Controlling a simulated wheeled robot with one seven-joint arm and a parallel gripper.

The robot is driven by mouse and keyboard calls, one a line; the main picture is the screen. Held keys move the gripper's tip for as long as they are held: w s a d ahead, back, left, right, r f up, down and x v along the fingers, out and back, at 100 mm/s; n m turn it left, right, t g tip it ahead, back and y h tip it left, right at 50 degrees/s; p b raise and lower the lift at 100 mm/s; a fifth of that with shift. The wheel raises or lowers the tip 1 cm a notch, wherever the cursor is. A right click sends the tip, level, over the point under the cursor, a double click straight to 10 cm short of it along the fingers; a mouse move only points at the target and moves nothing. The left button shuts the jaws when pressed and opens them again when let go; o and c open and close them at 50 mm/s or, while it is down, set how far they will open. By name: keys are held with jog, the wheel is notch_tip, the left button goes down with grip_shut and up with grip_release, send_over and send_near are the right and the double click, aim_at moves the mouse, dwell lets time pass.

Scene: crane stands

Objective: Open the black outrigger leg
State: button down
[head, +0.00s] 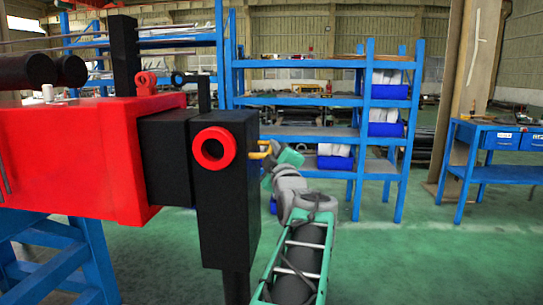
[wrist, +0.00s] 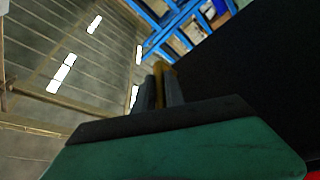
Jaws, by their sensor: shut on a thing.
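The black outrigger leg (head: 226,215) stands upright at the end of a black beam section (head: 166,155) that comes out of the red beam (head: 75,160). A red ring (head: 213,147) is on its front face. A yellow handle (head: 267,146) sticks out from the leg's right side. My gripper (head: 270,156) is at this handle, to the right of the leg. In the wrist view my gripper (wrist: 161,90) is shut on the yellow handle (wrist: 161,68), and the leg's dark face (wrist: 245,75) fills the right. The fingertips are small and partly hidden in the head view.
A blue shelf rack (head: 300,63) with blue and white bins stands behind. A blue workbench (head: 500,135) is at the right. A blue stand (head: 60,260) holds the red beam at the left. The green floor (head: 420,260) is clear at the right.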

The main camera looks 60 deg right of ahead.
jog(key=shift+w+a+r, duration=0.25)
jog(key=shift+a+r, duration=0.05)
jog(key=shift+r, duration=0.05)
jog(key=c, duration=1.7)
grip_release()
jog(key=shift+w+a, duration=0.15)
jog(key=shift+w, duration=0.1)
jog(key=o, duration=0.3)
jog(key=shift+s+f, duration=0.1)
jog(key=shift+s+a+f, duration=0.1)
jog(key=shift+s+f, duration=0.05)
jog(key=shift+s, duration=0.25)
jog(key=v, duration=0.7)
